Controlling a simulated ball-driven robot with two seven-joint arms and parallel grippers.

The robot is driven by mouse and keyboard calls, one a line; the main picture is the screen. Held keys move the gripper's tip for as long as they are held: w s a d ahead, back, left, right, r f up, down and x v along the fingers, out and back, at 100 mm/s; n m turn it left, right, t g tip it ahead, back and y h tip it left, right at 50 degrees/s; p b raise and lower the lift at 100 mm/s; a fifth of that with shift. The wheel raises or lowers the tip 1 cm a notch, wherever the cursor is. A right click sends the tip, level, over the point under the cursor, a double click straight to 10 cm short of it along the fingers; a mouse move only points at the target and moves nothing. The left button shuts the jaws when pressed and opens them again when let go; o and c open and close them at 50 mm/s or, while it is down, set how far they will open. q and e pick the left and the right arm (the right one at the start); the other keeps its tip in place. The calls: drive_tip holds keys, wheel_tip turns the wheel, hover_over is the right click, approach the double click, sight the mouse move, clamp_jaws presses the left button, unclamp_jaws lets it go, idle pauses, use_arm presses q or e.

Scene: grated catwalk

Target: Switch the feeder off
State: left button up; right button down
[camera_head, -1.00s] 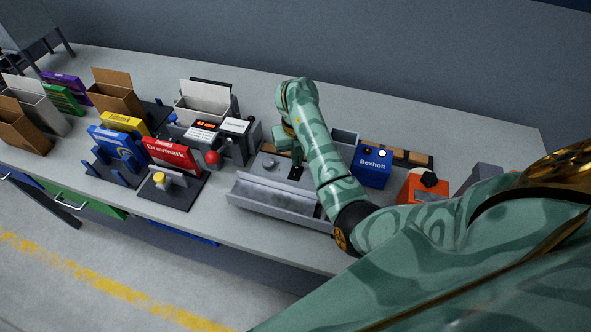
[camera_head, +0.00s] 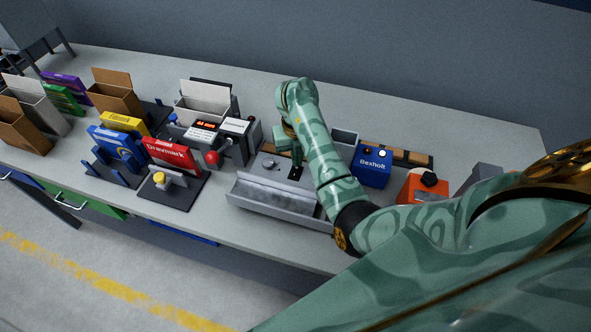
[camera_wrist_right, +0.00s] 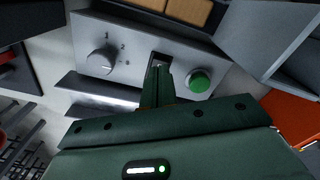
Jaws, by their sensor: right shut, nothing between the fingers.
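The grey feeder (camera_head: 256,180) stands on the bench with a long tray along its front. In the right wrist view its panel (camera_wrist_right: 130,37) carries a round knob (camera_wrist_right: 101,62) with number marks, a dark switch slot (camera_wrist_right: 161,59) and a green button (camera_wrist_right: 200,81). My right gripper (camera_wrist_right: 158,72) is shut and empty, with its fingertips at the switch slot between knob and button. The fingers cover part of the slot, so contact and the switch's position are unclear. In the head view my right gripper (camera_head: 296,157) points down over the panel. My left gripper is out of view.
A blue Bexholt box (camera_head: 372,166) and an orange unit with a black knob (camera_head: 424,187) stand right of the feeder. Left are a device with a red display (camera_head: 205,125), a red ball knob (camera_head: 212,158) and a red Dravmark box (camera_head: 170,155). The bench's back strip is clear.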

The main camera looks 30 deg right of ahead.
drive_tip(key=shift+f+b, duration=0.7)
drive_tip(key=shift+f, duration=0.2)
idle(0.7)
wheel_tip(320, 180, up, 7)
drive_tip(key=p, duration=0.7)
drive_tip(key=shift+r, duration=0.15)
drive_tip(key=shift+f, duration=0.2)
